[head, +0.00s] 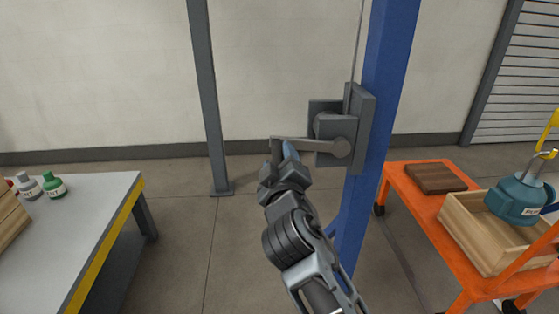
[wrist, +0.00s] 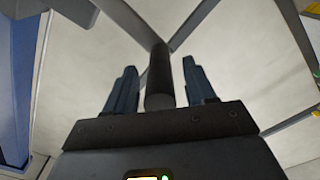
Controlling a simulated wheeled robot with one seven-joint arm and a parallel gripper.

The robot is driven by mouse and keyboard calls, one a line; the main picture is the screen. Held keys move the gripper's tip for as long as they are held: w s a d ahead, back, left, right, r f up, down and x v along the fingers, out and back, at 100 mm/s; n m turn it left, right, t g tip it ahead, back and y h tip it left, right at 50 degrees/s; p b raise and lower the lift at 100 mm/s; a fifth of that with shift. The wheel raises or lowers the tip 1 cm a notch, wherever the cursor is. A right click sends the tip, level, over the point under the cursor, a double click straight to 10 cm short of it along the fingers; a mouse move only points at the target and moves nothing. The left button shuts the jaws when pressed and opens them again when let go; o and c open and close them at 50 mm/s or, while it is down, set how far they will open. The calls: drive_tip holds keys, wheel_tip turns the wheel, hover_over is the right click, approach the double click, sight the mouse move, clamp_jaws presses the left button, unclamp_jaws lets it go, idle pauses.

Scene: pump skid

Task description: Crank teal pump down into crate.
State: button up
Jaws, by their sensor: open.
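The teal pump (head: 518,200) hangs from a hook at the right of the head view, over the open wooden crate (head: 470,243). I cannot tell how much gap lies between the pump and the crate floor. The winch (head: 338,127) is fixed to a blue post, and its crank arm (head: 308,144) points left. My gripper (head: 283,156) is at the crank's free end. In the wrist view, the dark crank handle (wrist: 159,80) stands between the two fingers of my gripper (wrist: 159,68). The fingers are open, with a gap visible on both sides of the handle.
The crate stands on an orange cart (head: 415,205) beside a dark wooden block (head: 436,178). A grey table (head: 85,215) with bottles (head: 53,187) is at left. A grey post (head: 207,100) stands behind my gripper.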

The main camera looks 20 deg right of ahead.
drive_tip(key=shift+c, duration=0.2)
clamp_jaws()
idle(0.3)
drive_tip(key=shift+f, duration=0.1)
